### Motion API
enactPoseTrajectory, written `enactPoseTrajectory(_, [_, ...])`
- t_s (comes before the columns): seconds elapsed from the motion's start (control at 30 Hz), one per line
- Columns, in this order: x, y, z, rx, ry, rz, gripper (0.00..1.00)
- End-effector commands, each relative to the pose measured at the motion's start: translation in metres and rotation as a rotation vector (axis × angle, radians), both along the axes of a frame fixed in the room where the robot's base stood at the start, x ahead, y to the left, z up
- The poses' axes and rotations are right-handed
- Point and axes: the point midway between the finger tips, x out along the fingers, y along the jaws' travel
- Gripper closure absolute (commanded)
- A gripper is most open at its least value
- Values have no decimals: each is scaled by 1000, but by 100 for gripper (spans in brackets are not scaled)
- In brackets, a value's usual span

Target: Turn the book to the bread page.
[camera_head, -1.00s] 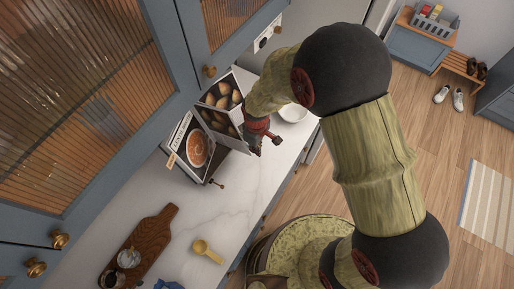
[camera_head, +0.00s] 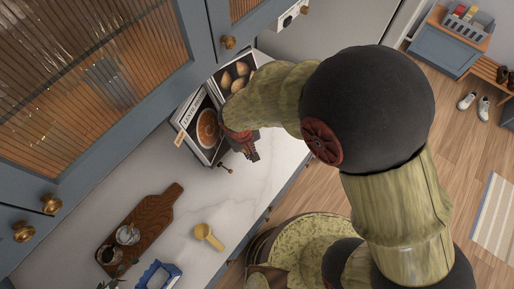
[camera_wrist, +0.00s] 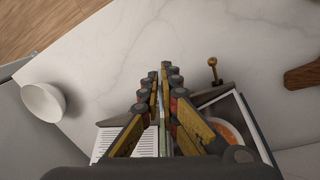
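The open book stands on the counter below the cabinets. Its soup page (camera_head: 207,127) is on the left and the bread picture page (camera_head: 236,76) behind it at the upper right. In the wrist view the soup page (camera_wrist: 228,131) lies right of the fingers and a page of printed lines (camera_wrist: 108,141) left of them. My gripper (camera_head: 249,147) is at the book's front, partly covering it; in the wrist view the gripper (camera_wrist: 163,75) straddles a thin page (camera_wrist: 162,138) seen edge-on. Whether the fingers press on this page is unclear.
A brown board (camera_head: 142,226) with small glass jars, a yellow scoop (camera_head: 207,236) and a blue item (camera_head: 158,274) are on the counter to the lower left. A white bowl (camera_wrist: 43,101) stands left in the wrist view. Cabinet doors (camera_head: 90,90) hang close above the book.

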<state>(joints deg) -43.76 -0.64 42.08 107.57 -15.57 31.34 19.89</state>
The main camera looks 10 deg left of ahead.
Motion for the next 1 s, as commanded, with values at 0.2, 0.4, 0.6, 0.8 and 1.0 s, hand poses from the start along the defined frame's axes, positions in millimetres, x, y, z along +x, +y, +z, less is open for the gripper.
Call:
enactPoseTrajectory(0.2, [-3, 4, -1, -3, -9, -23, 100])
enactPoseTrajectory(0.4, [-3, 4, 0, -2, -8, -23, 100])
enactPoseTrajectory(0.6, [-3, 4, 0, -3, -7, -22, 86])
enactPoseTrajectory(0.8, [-3, 4, 0, -3, -7, -22, 79])
enactPoseTrajectory(1.0, [-3, 4, 0, -4, -8, -21, 79])
